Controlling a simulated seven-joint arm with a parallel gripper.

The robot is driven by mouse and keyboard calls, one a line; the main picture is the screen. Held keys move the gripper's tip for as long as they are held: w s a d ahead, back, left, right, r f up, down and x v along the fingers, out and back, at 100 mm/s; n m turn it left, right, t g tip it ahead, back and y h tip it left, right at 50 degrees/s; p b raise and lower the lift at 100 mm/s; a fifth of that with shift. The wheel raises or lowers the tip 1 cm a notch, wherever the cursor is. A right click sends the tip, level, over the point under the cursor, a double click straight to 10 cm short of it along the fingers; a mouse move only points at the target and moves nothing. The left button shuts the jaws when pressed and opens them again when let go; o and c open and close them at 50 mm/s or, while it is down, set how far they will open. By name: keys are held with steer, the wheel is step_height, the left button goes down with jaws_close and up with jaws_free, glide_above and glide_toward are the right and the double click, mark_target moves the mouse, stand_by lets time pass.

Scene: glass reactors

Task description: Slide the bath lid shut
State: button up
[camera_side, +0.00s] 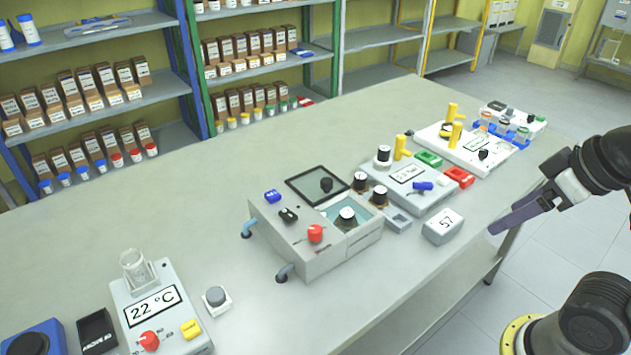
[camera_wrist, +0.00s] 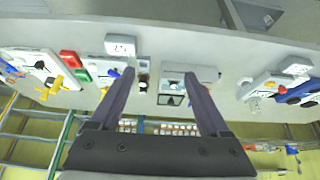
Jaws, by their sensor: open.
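The bath (camera_side: 310,262) is a pale grey box near the middle of the bench in the side view. Its lid (camera_side: 306,181), a dark-framed glass panel with a black knob, lies toward the back left of the bath's top. The opening is largely uncovered, showing bluish water and a white-capped vessel (camera_side: 347,215) in it. My gripper (camera_side: 503,222) is open and empty, well right of the bath, near the bench's right edge. In the wrist view its fingers (camera_wrist: 159,73) are wide apart, with the bath (camera_wrist: 206,73) small and distant between and behind them.
A red knob (camera_side: 315,233) and a black switch (camera_side: 288,215) stand on the bath's top. Dark-capped bottles (camera_side: 378,195), a grey instrument (camera_side: 420,202) and a display box (camera_side: 443,226) stand right of it. A 22 °C hotplate (camera_side: 160,312) is front left. Bare bench lies before the bath.

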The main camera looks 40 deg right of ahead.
steer(key=shift+t, duration=0.5)
steer(key=w+r, duration=0.1)
steer(key=r, duration=0.1)
steer(key=w+r, duration=0.4)
steer(key=shift+a+r, duration=0.1)
steer(key=shift+r, duration=0.2)
steer(key=c, duration=0.7)
steer(key=w+r, duration=0.1)
steer(key=w, duration=0.1)
steer(key=w+r, duration=0.1)
steer(key=w, duration=0.1)
steer(key=w+r, duration=0.1)
steer(key=w, duration=0.1)
steer(key=shift+w+a+r, duration=0.1)
steer(key=shift+a+r, duration=0.15)
steer(key=shift+r, duration=0.15)
jaws_close()
steer(key=n+g, duration=0.2)
steer(key=g, duration=0.1)
glide_above(314, 184)
steer(key=s, duration=0.1)
step_height(314, 184, down, 12)
steer(key=shift+y, duration=0.3)
steer(key=x, duration=1)
steer(key=shift+s, duration=0.15)
steer(key=shift+s+d, duration=0.2)
steer(key=shift+s, duration=0.8)
steer(key=shift+s+d, duration=0.15)
steer(key=shift+s, duration=0.7)
